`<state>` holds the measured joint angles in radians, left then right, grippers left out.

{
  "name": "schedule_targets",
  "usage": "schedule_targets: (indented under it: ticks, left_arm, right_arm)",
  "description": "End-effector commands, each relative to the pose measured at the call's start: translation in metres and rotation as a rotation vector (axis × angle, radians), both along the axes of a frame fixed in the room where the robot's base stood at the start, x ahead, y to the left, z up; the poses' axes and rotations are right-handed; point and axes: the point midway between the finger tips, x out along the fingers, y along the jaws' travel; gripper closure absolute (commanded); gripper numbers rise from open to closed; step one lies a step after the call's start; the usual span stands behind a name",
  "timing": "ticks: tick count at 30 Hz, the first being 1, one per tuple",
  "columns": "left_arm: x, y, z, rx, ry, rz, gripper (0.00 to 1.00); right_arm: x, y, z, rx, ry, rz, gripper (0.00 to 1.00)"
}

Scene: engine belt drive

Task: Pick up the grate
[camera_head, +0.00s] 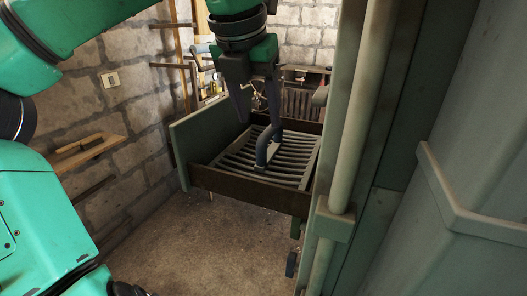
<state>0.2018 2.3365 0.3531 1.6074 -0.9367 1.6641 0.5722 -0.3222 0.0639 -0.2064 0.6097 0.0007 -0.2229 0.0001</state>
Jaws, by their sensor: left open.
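The grate (290,165) is a dark grey slatted panel with an upright handle (262,157) on it. It lies inside an open box-like tray (240,187) with a brown front edge and a green panel at its left. My left gripper (259,127) reaches down from the top, above the grate. Its fingers are spread apart and point downward. One finger overlaps the upper part of the handle in the picture; I cannot tell whether they touch. My right gripper is not in view.
A tall grey-green cabinet or machine body (400,130) with a vertical pipe (356,110) stands close at the right. A wooden shelf (88,152) is on the block wall at the left. The concrete floor (205,245) in front of the tray is clear.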

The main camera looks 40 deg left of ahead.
Motion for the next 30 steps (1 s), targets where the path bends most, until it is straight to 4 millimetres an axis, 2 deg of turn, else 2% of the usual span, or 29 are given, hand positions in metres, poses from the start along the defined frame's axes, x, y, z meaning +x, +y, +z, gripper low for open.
schedule_targets:
  ticks: [3, 6, 9, 15, 16, 20, 21, 30]
  left_arm:
    - [0.008, 0.004, -0.012, -0.002, 0.004, -0.004, 0.4]
    - [0.017, 0.009, -0.029, -0.003, 0.005, -0.004, 0.4]
    - [0.022, 0.011, -0.044, -0.002, 0.002, -0.002, 0.4]
    - [0.023, 0.011, -0.049, -0.001, 0.001, 0.0, 0.4]
    - [0.023, 0.011, -0.049, 0.0, 0.001, 0.0, 0.44]
    - [0.023, 0.011, -0.048, 0.0, 0.001, 0.0, 0.94]
    - [0.023, 0.011, -0.048, 0.0, 0.001, 0.0, 1.0]
    - [0.023, 0.011, -0.048, 0.0, 0.001, 0.0, 1.0]
  right_arm:
    - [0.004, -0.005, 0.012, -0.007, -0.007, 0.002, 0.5]
    - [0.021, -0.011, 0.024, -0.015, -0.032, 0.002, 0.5]
    - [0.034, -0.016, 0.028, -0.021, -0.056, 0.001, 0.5]
    - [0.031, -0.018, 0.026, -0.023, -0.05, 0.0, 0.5]
    - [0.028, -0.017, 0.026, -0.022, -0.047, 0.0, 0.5]
    - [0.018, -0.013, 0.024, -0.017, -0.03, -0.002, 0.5]
    - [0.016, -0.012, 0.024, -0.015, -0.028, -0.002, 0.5]
    - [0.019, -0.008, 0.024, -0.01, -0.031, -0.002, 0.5]
